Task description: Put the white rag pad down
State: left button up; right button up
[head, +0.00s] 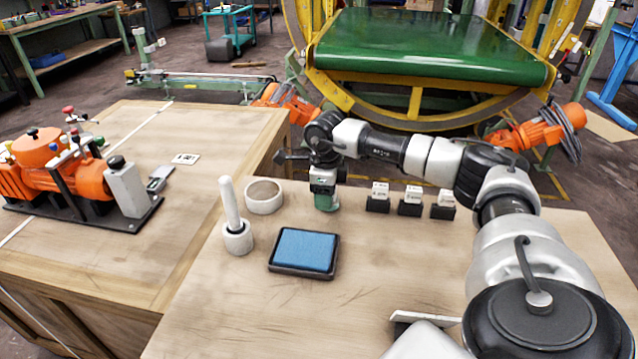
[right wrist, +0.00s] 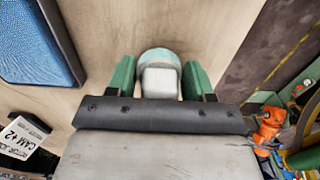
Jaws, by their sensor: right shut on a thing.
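My right gripper (head: 326,200) is shut near the back edge of the wooden bench top, pointing down. In the right wrist view its green fingers (right wrist: 160,80) close on a small white pad (right wrist: 160,84) with a rounded, pale green end. The pad is mostly hidden by the gripper in the head view. I cannot tell whether it touches the bench. My left gripper is not in view.
A blue pad in a black tray (head: 305,251), a white ring (head: 264,197) and a white post on a round base (head: 237,236) stand left of the gripper. Several black label blocks (head: 410,207) stand to the right.

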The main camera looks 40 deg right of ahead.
jog(key=shift+f, duration=0.35)
jog(key=o, duration=0.8)
jog(key=shift+f+b, duration=0.35)
jog(key=shift+b, duration=0.1)
jog(key=r, duration=1.1)
jog(key=shift+s+a+r+p, duration=0.1)
jog(key=shift+s+a+p, duration=0.15)
jog(key=shift+s+p, duration=0.05)
